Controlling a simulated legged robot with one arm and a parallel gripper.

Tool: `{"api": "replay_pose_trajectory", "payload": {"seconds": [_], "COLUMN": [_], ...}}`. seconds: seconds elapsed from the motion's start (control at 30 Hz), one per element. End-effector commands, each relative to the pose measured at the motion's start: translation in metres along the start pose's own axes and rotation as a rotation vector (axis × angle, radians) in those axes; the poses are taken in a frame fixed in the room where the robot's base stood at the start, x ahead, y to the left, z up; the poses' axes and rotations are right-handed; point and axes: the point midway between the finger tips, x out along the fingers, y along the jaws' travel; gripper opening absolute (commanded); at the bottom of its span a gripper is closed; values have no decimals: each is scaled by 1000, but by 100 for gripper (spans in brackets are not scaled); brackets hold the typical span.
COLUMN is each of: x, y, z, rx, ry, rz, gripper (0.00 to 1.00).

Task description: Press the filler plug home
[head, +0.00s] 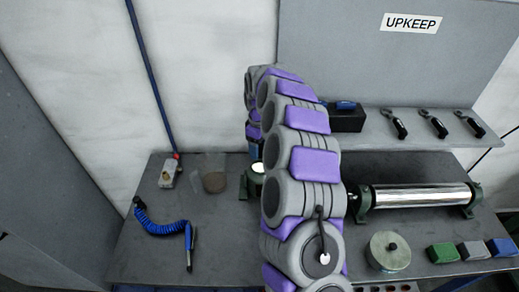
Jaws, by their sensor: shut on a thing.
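My purple and grey arm rises through the middle of the head view and bends over at the top. Its far end comes down behind the nearer links, so my gripper's fingers are hidden, and so is anything between them. Just below that end, a small green fitting with a pale round face (258,167) shows at the arm's left edge, partly covered. I cannot make out the filler plug or its hole. A shiny metal roller (418,196) lies in green end supports to the right of the arm.
A shelf behind holds a dark box (346,119) and hand tools (436,124).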

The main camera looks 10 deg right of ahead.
Motion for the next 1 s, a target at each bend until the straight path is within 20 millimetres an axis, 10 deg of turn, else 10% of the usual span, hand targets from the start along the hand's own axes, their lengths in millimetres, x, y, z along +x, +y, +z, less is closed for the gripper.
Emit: {"api": "replay_pose_trajectory", "payload": {"seconds": [1.0], "x": [63], "y": [0], "z": [0], "rx": [-1], "ry": [0], "rz": [0], "gripper": [36]}}
